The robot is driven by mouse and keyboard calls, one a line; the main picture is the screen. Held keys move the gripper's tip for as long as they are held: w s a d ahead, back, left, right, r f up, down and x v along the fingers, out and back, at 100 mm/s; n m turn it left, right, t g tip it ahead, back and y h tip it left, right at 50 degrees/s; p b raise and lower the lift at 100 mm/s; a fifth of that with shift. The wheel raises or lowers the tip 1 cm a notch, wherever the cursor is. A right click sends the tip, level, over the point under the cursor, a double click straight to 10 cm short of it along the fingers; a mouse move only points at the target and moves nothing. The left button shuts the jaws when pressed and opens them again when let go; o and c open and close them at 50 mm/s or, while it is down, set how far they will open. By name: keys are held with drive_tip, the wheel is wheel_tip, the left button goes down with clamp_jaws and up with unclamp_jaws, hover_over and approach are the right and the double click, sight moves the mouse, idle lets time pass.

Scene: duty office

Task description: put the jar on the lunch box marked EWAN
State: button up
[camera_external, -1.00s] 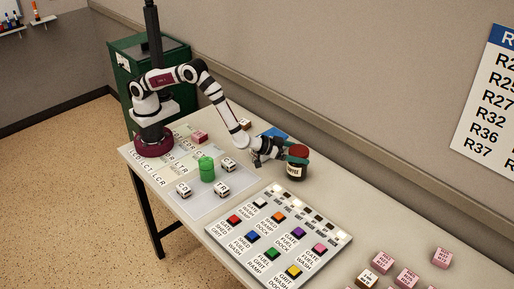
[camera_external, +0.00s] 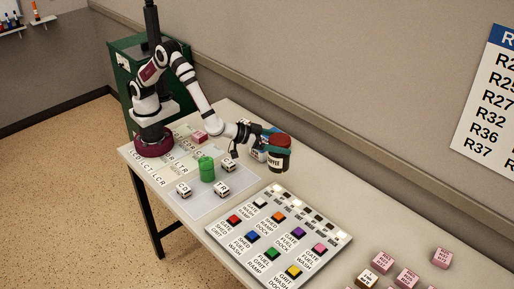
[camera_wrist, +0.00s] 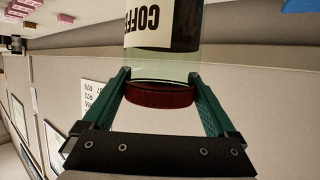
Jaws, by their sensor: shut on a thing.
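The jar (camera_external: 279,160) has a dark body, a red lid and a white label reading COFFEE. My gripper (camera_external: 268,137) is shut on it near the lid and holds it about upright, apparently above the table. In the wrist view, both green fingers flank the clear upper part of the jar (camera_wrist: 160,32), near the red lid. The name EWAN is not readable on anything.
A panel with coloured buttons (camera_external: 243,254) lies at the table's front. A green container (camera_external: 207,169) stands among several small white blocks on a marked sheet. Several pink blocks (camera_external: 407,277) lie at the lower right. The table right of the jar looks clear.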

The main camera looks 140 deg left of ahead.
drive_tip(key=s+r+n+g+y, duration=0.1)
drive_tip(key=s+r+n+g, duration=0.1)
drive_tip(key=s+r, duration=0.3)
drive_tip(key=shift+s+a+n+g+y, duration=0.3)
drive_tip(key=shift+s+n+g+y, duration=0.15)
drive_tip(key=shift+s, duration=0.2)
drive_tip(key=s+r+n+g, duration=0.1)
drive_tip(key=s, duration=0.2)
drive_tip(key=s+r+n+g, duration=0.1)
drive_tip(key=s+g, duration=0.1)
drive_tip(key=s, duration=0.1)
drive_tip(key=s+a+n+g, duration=0.1)
drive_tip(key=s, duration=0.2)
drive_tip(key=shift+s+r+n+y, duration=0.1)
drive_tip(key=shift+r+n+y, duration=0.15)
drive_tip(key=shift+r+n, duration=0.15)
clamp_jaws()
unclamp_jaws()
drive_tip(key=s+a+f, duration=0.2)
drive_tip(key=a+f, duration=0.4)
drive_tip(key=a, duration=0.4)
drive_tip(key=shift+s+f, duration=0.15)
drive_tip(key=shift+f, duration=0.05)
drive_tip(key=f, duration=0.4)
drive_tip(key=shift+a+f, duration=0.15)
drive_tip(key=shift+a, duration=0.25)
drive_tip(key=o, duration=1.6)
drive_tip(key=shift+f, duration=0.15)
